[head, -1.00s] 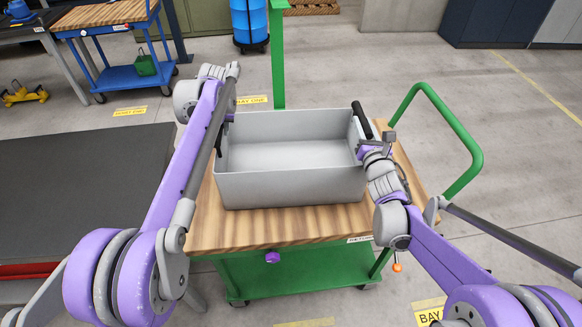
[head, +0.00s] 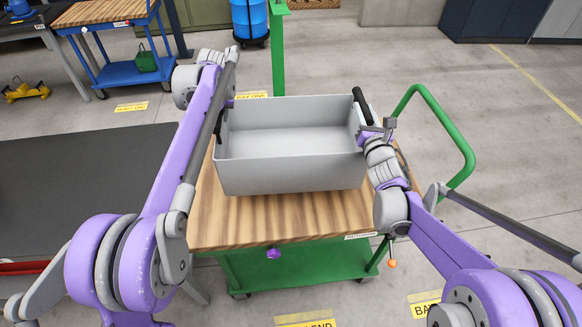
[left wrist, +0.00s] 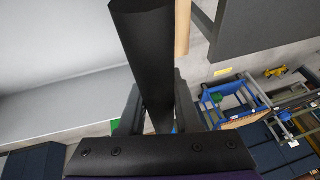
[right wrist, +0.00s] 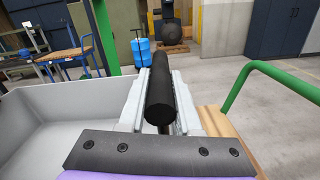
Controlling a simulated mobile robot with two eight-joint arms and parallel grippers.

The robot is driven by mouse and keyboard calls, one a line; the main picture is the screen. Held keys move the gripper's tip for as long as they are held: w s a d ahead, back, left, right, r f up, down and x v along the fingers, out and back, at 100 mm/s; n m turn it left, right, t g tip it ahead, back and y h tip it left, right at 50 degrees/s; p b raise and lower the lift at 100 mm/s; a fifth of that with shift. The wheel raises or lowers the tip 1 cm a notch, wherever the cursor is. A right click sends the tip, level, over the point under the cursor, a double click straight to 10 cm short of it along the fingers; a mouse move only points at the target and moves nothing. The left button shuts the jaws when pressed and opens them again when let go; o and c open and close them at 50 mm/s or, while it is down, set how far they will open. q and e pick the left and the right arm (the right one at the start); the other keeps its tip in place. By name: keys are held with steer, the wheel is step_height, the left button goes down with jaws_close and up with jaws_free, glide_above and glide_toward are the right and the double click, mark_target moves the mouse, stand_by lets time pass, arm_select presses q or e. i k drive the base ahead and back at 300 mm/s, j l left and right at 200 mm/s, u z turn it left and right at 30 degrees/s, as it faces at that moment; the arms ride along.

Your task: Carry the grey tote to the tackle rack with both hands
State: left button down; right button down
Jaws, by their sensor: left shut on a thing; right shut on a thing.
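The grey tote (head: 290,175) is an open, empty box, roughly level over the wooden top of a green cart. A black bar handle is on each short side. My right gripper (head: 370,128) is shut on the right handle (head: 361,104), which also fills the middle of the right wrist view (right wrist: 160,98). My left gripper (left wrist: 155,105) is shut on the left handle (left wrist: 145,50); in the head view my left arm mostly hides it. The gap under the tote is hard to judge. I cannot pick out the tackle rack.
The green cart (head: 300,262) has a wooden top and a tall push handle (head: 467,150) at right. A dark-topped bench (head: 80,190) stands at left. A blue trolley (head: 135,72) and blue barrel (head: 249,20) are behind. Floor at right is clear.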

mark_target(78, 193)
steer(key=k+j, duration=0.1)
steer(key=j, duration=0.75)
steer(key=k+j, duration=0.1)
steer(key=j, duration=0.7)
steer(key=k+j+u, duration=0.1)
steer(key=j, duration=0.75)
steer(key=k+j, duration=0.1)
steer(key=j, duration=0.75)
